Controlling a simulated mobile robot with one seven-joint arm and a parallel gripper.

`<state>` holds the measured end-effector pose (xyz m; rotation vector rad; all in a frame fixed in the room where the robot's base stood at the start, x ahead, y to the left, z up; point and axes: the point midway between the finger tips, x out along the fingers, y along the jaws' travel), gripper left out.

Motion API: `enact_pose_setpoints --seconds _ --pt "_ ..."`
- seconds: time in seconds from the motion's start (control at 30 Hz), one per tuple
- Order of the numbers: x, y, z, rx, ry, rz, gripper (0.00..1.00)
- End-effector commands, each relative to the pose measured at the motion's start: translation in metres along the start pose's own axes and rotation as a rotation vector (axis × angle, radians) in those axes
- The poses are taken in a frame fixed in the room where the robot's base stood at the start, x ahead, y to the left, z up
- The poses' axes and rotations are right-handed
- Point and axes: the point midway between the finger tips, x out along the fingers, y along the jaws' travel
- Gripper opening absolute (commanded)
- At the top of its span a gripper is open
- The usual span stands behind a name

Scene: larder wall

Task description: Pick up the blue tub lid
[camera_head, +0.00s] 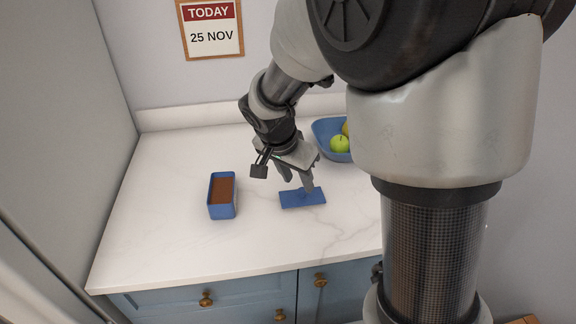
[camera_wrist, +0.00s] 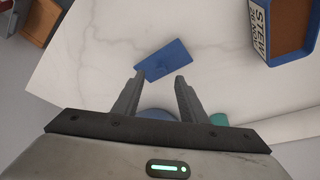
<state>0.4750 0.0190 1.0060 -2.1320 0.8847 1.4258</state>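The blue tub lid (camera_head: 302,199) lies flat on the white counter, right of the tub. In the wrist view the lid (camera_wrist: 172,58) is just beyond my fingertips, with a small raised spot near its middle. My gripper (camera_head: 297,181) is open and empty, pointing down over the lid's back part; one fingertip overlaps the lid in the head view. In the wrist view my gripper (camera_wrist: 160,79) shows both fingers apart with nothing between them. I cannot tell the exact height above the lid. The open blue tub (camera_head: 222,208) holds brown food.
The tub's label (camera_wrist: 261,27) reads "STEW" with a second line. A blue bowl (camera_head: 325,128) with a green apple (camera_head: 340,144) stands behind right. A calendar (camera_head: 211,29) on the wall shows 25 NOV. The counter's front left is clear.

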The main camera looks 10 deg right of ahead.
Motion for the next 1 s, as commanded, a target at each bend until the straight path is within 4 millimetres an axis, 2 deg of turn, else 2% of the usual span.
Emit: enact_pose_setpoints --seconds 0.17,0.4,0.5,0.77,1.0 --pt "0.011 0.0 0.0 0.0 0.0 0.001 0.39" --pt "0.047 -0.003 -0.003 -0.001 -0.001 0.003 0.39" --pt "0.055 -0.003 -0.003 0.0 0.0 0.001 0.39" --pt "0.057 -0.004 -0.003 0.0 0.001 -0.001 0.39" --pt "0.057 -0.004 -0.003 0.0 0.0 -0.001 0.0"
